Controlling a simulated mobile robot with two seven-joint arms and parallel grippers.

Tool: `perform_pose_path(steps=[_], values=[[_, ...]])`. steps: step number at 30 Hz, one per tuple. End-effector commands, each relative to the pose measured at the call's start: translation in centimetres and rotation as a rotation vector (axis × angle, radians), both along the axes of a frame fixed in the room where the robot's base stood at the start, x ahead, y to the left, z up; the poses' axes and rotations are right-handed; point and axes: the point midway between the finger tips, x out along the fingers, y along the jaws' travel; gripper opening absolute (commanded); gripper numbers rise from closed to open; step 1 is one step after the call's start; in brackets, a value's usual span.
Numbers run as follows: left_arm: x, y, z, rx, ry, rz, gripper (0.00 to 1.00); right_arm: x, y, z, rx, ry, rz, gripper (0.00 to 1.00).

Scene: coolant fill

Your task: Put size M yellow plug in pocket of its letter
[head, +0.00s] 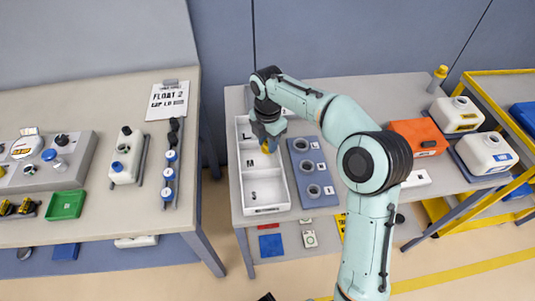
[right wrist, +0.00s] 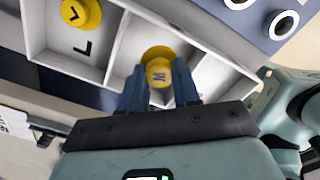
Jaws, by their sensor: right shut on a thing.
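A yellow L plug (right wrist: 81,13) sits in the neighbouring pocket, by a printed L. In the head view my right gripper (head: 268,132) reaches over the tray (head: 268,209), whose pockets are marked L, M and S. Yellow (head: 265,147) shows under the fingers; which plug is unclear.
A blue-grey block with several grey rings (head: 314,172) stands right of the tray. White jugs (head: 487,152) and an orange container (head: 418,138) stand further right. A separate bench (head: 100,225) with a control box lies left, across a gap.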

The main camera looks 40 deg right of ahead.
Motion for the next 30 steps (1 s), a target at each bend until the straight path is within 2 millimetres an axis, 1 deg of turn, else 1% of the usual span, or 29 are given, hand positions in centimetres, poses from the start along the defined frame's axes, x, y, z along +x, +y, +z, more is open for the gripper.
perform_pose_path(steps=[1, 5, 7, 12, 13, 15, 22, 26, 27, 28, 29, 30], values=[[0.0, 0.0, -0.1, 0.0, 0.0, 0.0, 0.42, 0.0, 0.0, -0.5, 0.0, 0.001, -0.001, 0.01], [-0.1, 0.0, -0.2, 0.0, 0.001, 0.0, 0.42, 0.0, 0.0, -1.2, -0.001, 0.0, -0.001, 0.01], [-0.1, 0.0, -0.3, 0.0, 0.001, 0.0, 0.42, 0.0, 0.0, -1.9, 0.0, 0.002, -0.001, 0.01], [-0.3, 0.0, -0.8, 0.0, 0.003, 0.0, 0.42, 0.0, 0.0, -4.6, 0.002, 0.003, -0.001, 0.01], [-0.3, 0.0, -0.8, 0.0, 0.003, 0.0, 0.42, 0.0, 0.0, -4.9, 0.001, 0.002, -0.002, 0.01], [-0.3, 0.0, -0.8, 0.0, 0.003, 0.0, 0.42, 0.0, 0.0, -5.2, 0.0, -0.001, -0.002, 0.01], [-0.3, 0.0, -0.8, 0.0, 0.003, 0.0, 0.42, 0.0, 0.0, -5.1, 0.0, -0.001, -0.001, 0.01], [-0.3, 0.0, -0.9, 0.0, 0.003, 0.0, 0.42, 0.0, 0.0, -5.5, 0.0, 0.0, -0.001, 0.01], [-0.3, 0.0, -0.9, 0.0, 0.003, 0.0, 0.42, 0.0, 0.0, -5.5, 0.0, -0.001, -0.001, 0.44], [-0.3, 0.0, -0.9, 0.0, 0.003, 0.0, 0.42, 0.0, 0.0, -5.4, 0.0, -0.001, -0.001, 0.54], [-0.3, 0.0, -0.9, 0.0, 0.003, 0.0, 0.42, 0.0, 0.0, -5.4, 0.0, -0.001, -0.001, 0.57], [-0.3, 0.0, -0.9, 0.0, 0.003, 0.0, 0.42, 0.0, 0.0, -5.4, 0.0, -0.001, -0.001, 0.57]])
